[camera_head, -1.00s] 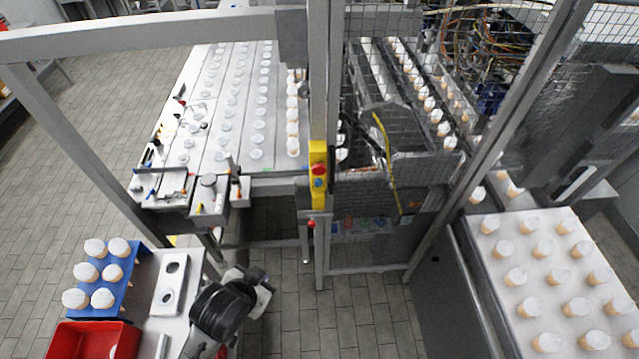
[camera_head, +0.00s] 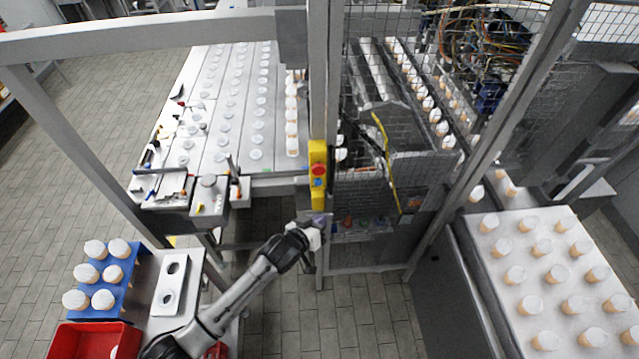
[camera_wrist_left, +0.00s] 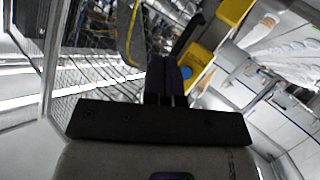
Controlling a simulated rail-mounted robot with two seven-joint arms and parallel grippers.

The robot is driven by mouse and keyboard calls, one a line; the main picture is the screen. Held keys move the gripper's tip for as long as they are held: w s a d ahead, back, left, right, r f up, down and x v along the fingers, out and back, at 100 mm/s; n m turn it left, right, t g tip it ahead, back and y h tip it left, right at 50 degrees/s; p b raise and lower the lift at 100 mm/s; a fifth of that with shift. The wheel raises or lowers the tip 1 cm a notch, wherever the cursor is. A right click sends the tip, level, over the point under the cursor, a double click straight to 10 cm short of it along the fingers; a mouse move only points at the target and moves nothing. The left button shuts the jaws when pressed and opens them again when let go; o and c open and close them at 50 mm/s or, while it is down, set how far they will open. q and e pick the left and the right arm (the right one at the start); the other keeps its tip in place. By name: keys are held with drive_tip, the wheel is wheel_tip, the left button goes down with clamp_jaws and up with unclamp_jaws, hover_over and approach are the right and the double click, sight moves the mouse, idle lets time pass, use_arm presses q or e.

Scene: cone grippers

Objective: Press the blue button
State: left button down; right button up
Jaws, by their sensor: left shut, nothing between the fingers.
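The blue button (camera_head: 318,183) sits on the yellow control box (camera_head: 318,152) on the grey post, just below a red button (camera_head: 318,170). My left gripper (camera_head: 320,219) is shut and empty, a little below the blue button in the head view. In the left wrist view the shut dark fingers (camera_wrist_left: 166,75) point toward the yellow box (camera_wrist_left: 200,57). The blue button (camera_wrist_left: 186,72) shows just right of the fingertips, partly hidden by them. I cannot tell contact from these views. My right gripper is out of view.
A wire mesh fence (camera_head: 375,245) stands right of the post. A table with white-topped cones (camera_head: 540,290) is at the right. A blue rack (camera_head: 128,275) of cones and a red bin (camera_head: 75,342) are at the lower left. Floor space is open below the post.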

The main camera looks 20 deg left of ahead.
sight(318, 182)
use_arm(q)
drive_tip(key=shift+w+d+r+n+h, duration=0.1)
drive_tip(key=shift+r+n+h, duration=0.2)
drive_tip(key=shift+r+n, duration=0.2)
drive_tip(key=shift+f+t, duration=0.1)
drive_tip(key=shift+t, duration=0.2)
drive_tip(key=w+a+b, duration=0.3)
drive_tip(key=w+b, duration=0.3)
drive_tip(key=w, duration=0.2)
drive_tip(key=shift+a, duration=0.4)
idle(0.7)
idle(0.7)
